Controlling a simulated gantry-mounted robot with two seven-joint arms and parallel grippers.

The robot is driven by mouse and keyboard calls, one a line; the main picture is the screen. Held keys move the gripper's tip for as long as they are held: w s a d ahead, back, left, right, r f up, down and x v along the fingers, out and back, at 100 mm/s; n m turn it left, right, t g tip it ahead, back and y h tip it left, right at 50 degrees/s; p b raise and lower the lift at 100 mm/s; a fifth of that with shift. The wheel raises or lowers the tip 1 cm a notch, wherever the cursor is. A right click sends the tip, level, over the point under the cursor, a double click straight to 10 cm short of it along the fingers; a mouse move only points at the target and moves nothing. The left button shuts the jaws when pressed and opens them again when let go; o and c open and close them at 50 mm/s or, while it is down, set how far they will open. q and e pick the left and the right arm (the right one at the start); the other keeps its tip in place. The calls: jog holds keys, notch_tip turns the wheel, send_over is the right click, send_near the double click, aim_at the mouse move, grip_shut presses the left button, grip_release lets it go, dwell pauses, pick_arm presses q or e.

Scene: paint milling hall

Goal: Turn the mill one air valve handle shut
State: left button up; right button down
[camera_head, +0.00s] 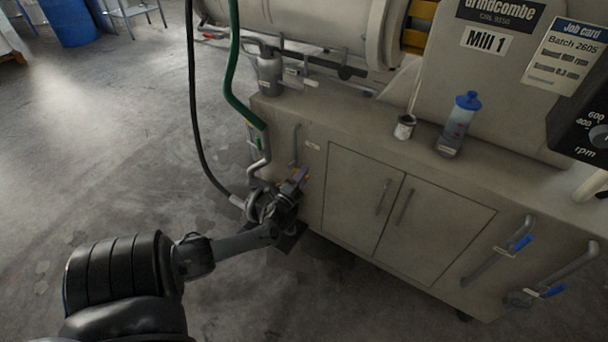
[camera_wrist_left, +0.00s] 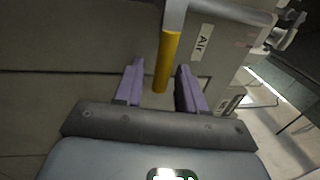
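The mill one air valve handle is a yellow lever (camera_wrist_left: 167,62). In the left wrist view it hangs down from a grey pipe fitting, next to a white label reading "Air" (camera_wrist_left: 202,43). My left gripper (camera_wrist_left: 160,66) is open, with one purple finger on each side of the handle's lower end. A gap shows on both sides, so neither finger visibly touches it. In the head view my left gripper (camera_head: 297,181) is at the left end of the mill cabinet and largely hides the handle. My right gripper is not in view.
The beige cabinet (camera_head: 350,190) carries a blue-capped bottle (camera_head: 459,125) and a small tin (camera_head: 405,127). A green hose (camera_head: 231,80) and black hose (camera_head: 195,110) hang near my left arm. Two blue-handled valves (camera_head: 522,243) (camera_head: 552,291) are at right.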

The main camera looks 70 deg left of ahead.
pick_arm(q)
jog(key=p+v, duration=0.2)
jog(key=v, duration=0.8)
jog(key=shift+p, duration=0.4)
